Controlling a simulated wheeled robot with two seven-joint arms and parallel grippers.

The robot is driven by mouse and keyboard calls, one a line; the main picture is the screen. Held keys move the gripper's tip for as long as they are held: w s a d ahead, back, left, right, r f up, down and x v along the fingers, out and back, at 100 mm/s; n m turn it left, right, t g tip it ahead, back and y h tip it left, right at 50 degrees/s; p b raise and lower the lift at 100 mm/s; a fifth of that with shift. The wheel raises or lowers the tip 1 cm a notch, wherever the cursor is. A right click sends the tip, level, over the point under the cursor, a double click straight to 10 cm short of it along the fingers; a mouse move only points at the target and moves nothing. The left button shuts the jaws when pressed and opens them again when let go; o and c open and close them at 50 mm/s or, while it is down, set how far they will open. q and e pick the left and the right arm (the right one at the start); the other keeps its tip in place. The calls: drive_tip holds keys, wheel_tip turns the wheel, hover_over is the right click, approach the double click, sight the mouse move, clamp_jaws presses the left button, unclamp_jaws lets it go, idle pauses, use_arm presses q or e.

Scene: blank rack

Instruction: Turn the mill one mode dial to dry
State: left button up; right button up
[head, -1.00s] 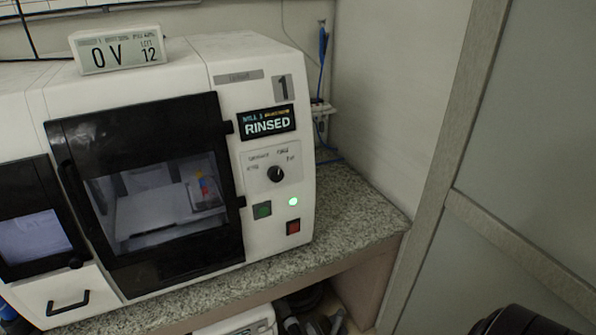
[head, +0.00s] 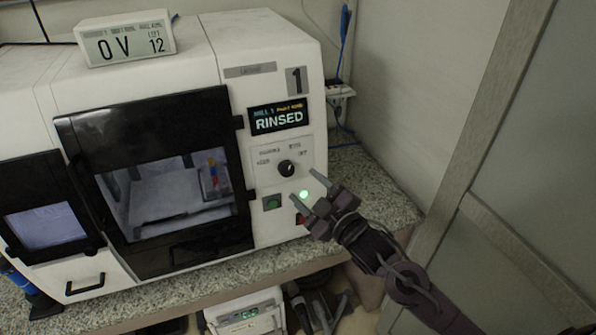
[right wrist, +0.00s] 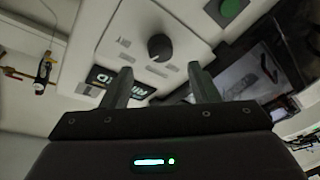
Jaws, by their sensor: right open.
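Mill one (head: 240,62) is a white machine marked "1", with its screen (head: 278,118) reading RINSED. Its mode dial (head: 286,168) is a small black knob on a pale panel with printed labels too small to read surely. The dial also shows in the right wrist view (right wrist: 160,47), beyond the fingers and roughly between them. My right gripper (head: 306,190) is open and empty, just below and right of the dial, apart from it. My left gripper is not in view.
The dark-framed mill door (head: 150,120) is shut. The granite counter (head: 375,190) is clear at right.

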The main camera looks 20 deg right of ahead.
sight(289, 172)
drive_tip(key=p+x, duration=0.1)
drive_tip(key=x, duration=0.4)
drive_tip(key=shift+w, duration=0.1)
drive_tip(key=shift+w+a+p, duration=0.1)
drive_tip(key=shift+w+p, duration=0.2)
drive_tip(key=shift+w, duration=0.1)
drive_tip(key=c, duration=1)
